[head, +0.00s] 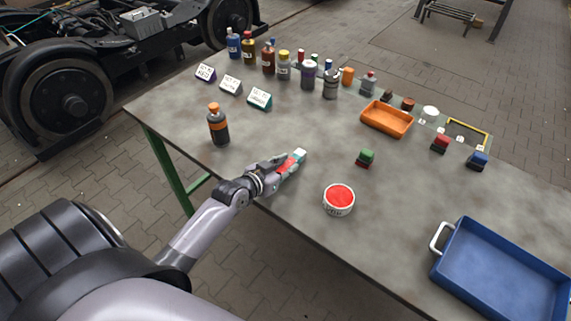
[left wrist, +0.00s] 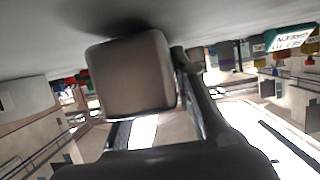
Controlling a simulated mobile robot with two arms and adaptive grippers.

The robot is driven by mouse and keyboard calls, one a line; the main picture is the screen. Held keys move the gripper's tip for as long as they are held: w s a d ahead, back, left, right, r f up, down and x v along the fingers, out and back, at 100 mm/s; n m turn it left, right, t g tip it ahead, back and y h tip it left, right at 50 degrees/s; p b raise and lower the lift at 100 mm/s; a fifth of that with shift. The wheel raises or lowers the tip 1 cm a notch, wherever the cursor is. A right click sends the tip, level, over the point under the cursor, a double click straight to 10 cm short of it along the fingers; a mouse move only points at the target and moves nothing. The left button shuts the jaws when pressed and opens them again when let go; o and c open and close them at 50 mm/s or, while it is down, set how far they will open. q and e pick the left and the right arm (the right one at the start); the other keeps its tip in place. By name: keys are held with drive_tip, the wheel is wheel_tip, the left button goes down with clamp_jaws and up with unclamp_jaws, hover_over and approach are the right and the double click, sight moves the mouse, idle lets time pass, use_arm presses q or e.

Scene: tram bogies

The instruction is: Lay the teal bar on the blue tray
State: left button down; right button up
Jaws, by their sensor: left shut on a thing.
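My left gripper (head: 289,163) reaches in low over the near left part of the table, with red on its fingers. It is shut on a small piece whose pale teal end (head: 300,153) shows at the fingertips; I take this to be the teal bar. The fingers hide most of the bar, and I cannot tell whether it touches the table. In the left wrist view a large grey-brown block (left wrist: 132,75) fills the middle, and I cannot make out the bar there. The blue tray (head: 500,268) lies empty at the near right, with a white handle at its left end. My right gripper is not in view.
An orange-capped bottle (head: 218,126) stands left. An orange tray (head: 387,118), several bottles and label signs (head: 260,99) stand farther back. The table's near edge is close.

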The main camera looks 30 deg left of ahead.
use_arm(q)
drive_tip(key=shift+f, duration=0.15)
drive_tip(key=c, duration=1.3)
unclamp_jaws()
drive_tip(key=shift+f, duration=0.1)
drive_tip(key=shift+f+b, duration=0.1)
drive_tip(key=shift+b, duration=0.35)
drive_tip(key=shift+s, duration=0.25)
drive_tip(key=b+v, duration=0.1)
drive_tip(key=v, duration=0.7)
drive_tip(key=b+v, duration=0.1)
drive_tip(key=v, duration=0.8)
drive_tip(key=shift+a+r+b, duration=0.2)
drive_tip(key=shift+r+b, duration=0.05)
drive_tip(key=shift+b, duration=0.1)
